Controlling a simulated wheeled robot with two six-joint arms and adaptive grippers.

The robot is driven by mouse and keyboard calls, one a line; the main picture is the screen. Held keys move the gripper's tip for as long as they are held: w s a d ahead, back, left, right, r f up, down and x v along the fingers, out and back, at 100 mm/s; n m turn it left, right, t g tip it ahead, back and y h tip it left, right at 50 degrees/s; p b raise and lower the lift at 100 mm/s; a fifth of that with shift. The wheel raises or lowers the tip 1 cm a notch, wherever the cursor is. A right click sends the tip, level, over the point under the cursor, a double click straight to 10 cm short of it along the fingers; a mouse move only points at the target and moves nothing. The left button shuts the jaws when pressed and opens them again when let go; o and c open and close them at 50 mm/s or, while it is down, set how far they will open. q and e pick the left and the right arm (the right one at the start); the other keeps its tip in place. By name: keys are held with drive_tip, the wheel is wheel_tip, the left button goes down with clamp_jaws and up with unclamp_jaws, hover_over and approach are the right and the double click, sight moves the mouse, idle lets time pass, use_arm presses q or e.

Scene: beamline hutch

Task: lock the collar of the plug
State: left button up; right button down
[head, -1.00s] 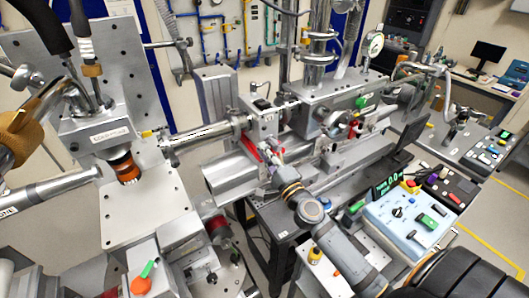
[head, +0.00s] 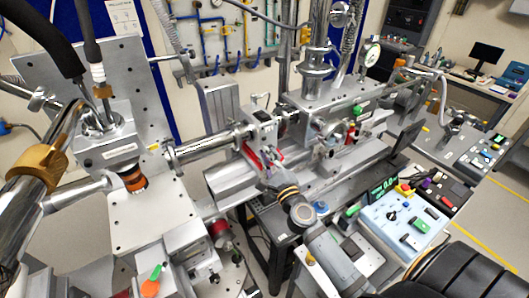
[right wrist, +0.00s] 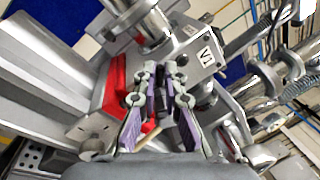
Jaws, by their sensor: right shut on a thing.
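My right gripper (head: 264,168) reaches the front of a grey metal box marked V1 in the middle of the head view. In the right wrist view the gripper (right wrist: 163,84) has its two purple-padded fingers closed around a small dark, round part (right wrist: 167,88) at the front of the V1 box (right wrist: 197,50). This part looks like the plug and its collar. The fingers hide most of it, so I cannot tell the collar's angle or whether it is locked. My left gripper is not in view.
A red part (right wrist: 115,84) lies close beside the fingers. A steel beam pipe (head: 212,143) runs into the V1 box from the left. A pale blue control box (head: 402,222) stands at the right. Chrome tubes and a metal plate crowd the left.

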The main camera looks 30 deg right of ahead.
drive_tip(key=m+p, duration=0.1)
drive_tip(key=r+m+p, duration=0.1)
drive_tip(key=d+m+p, duration=0.1)
drive_tip(key=m, duration=0.1)
drive_tip(key=shift+r+g+h, duration=0.3)
drive_tip(key=shift+d+r+m+p, duration=0.2)
drive_tip(key=shift+m+p, duration=0.45)
drive_tip(key=shift+m, duration=0.45)
drive_tip(key=shift+w+d+m+g+h+p, duration=0.15)
drive_tip(key=shift+d+m+g, duration=0.1)
drive_tip(key=shift+m, duration=0.35)
drive_tip(key=shift+s+d+m+g+h+p, duration=0.15)
drive_tip(key=shift+m+g, duration=0.1)
drive_tip(key=shift+m, duration=0.35)
drive_tip(key=shift+w+d+r+m, duration=0.1)
drive_tip(key=shift+d+m, duration=0.3)
drive_tip(key=shift+m, duration=0.8)
drive_tip(key=c, duration=1.5)
unclamp_jaws()
drive_tip(key=shift+o, duration=0.2)
